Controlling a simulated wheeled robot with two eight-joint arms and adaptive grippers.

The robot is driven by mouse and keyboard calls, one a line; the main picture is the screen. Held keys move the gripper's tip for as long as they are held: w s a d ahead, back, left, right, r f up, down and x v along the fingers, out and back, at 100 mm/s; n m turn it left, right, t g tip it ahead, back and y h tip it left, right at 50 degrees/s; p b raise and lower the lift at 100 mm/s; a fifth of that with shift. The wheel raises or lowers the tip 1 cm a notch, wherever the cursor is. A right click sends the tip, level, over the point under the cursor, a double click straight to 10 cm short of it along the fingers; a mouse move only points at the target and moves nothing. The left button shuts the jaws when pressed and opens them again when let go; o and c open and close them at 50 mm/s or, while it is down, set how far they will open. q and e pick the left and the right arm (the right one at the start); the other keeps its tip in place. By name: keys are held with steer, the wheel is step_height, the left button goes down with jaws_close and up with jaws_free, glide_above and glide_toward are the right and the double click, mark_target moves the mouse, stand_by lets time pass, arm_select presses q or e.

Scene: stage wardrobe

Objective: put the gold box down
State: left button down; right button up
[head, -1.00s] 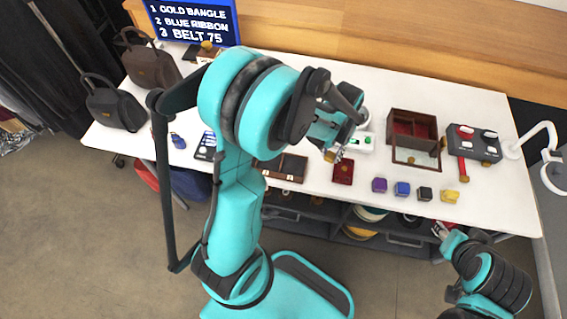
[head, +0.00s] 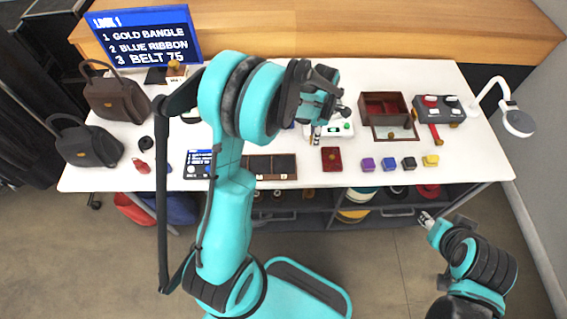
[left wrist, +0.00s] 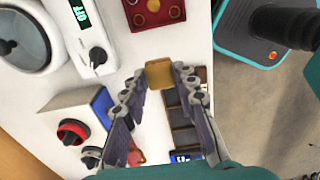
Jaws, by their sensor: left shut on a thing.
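The gold box (left wrist: 160,73) is a small block between the fingertips of my left gripper (left wrist: 160,82). The gripper is shut on it, above the white table (head: 250,134). In the head view my left gripper (head: 318,122) hangs beside the white device with a green display (head: 341,130); the arm hides much of that spot. How high the box is above the table I cannot tell. My right gripper (head: 428,220) is low in front of the table's front edge, and its fingers are too small to judge.
A dark red tray (head: 332,159) lies near the front, with purple, blue, black and yellow blocks (head: 430,160) to its right. Behind stand an open wooden box (head: 371,101) and a grey knobbed unit (head: 455,108). A compartment tray (head: 270,166) is left of the red tray.

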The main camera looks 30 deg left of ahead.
arm_select(q)
steer(key=b, duration=0.3)
glide_above(284, 165)
step_height(284, 165, down, 6)
steer(key=shift+s+f, duration=0.1)
steer(key=shift+f, duration=0.15)
steer(key=shift+f+b, duration=1.05)
steer(key=shift+f, duration=0.95)
steer(key=shift+f, duration=0.1)
steer(key=c, duration=1.2)
jaws_free()
